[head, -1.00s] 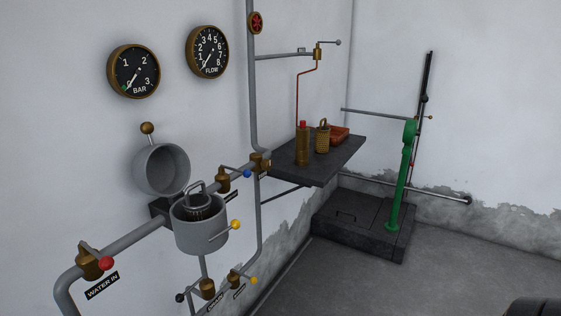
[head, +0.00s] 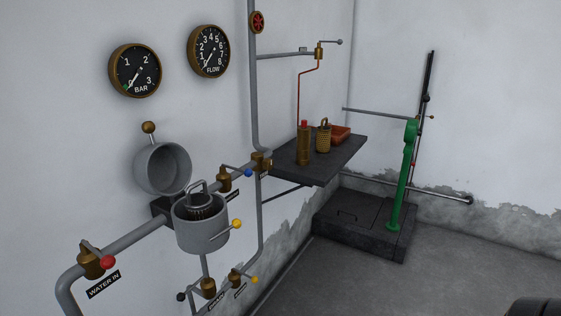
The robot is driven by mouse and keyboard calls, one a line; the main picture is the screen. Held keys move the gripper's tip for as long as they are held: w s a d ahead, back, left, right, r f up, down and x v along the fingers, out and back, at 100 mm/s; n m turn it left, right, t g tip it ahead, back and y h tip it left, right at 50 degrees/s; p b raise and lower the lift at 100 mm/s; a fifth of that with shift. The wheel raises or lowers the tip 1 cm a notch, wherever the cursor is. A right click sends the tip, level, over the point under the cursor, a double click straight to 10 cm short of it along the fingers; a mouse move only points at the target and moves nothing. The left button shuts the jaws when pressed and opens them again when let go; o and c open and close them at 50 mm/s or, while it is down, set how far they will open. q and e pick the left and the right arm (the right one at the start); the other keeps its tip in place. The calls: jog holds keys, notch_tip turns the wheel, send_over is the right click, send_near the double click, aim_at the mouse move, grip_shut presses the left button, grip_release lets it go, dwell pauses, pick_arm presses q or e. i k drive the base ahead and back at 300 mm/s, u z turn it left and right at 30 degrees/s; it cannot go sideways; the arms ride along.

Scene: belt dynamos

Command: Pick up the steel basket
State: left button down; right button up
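A steel basket (head: 200,206) with an arched handle (head: 197,186) sits inside the open grey pot (head: 201,235) on the wall pipework. Its upper part and handle show above the pot's rim; the lower part is hidden by the pot wall. The pot's round lid (head: 162,168) is swung up and back against the wall. Neither of my grippers can be made out. A dark rounded shape shows at the bottom right corner, and I cannot tell what it is.
A red-knobbed valve (head: 107,262), a blue-knobbed valve (head: 247,173) and a yellow-knobbed lever (head: 236,223) surround the pot. A dark shelf (head: 295,169) holds a brass cylinder (head: 303,147), a perforated brass basket (head: 323,138) and a red tray (head: 345,131).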

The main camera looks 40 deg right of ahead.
aim_at(199, 206)
jog(key=z, duration=2.55)
jog(key=i, duration=1.65)
jog(key=u, duration=3.05)
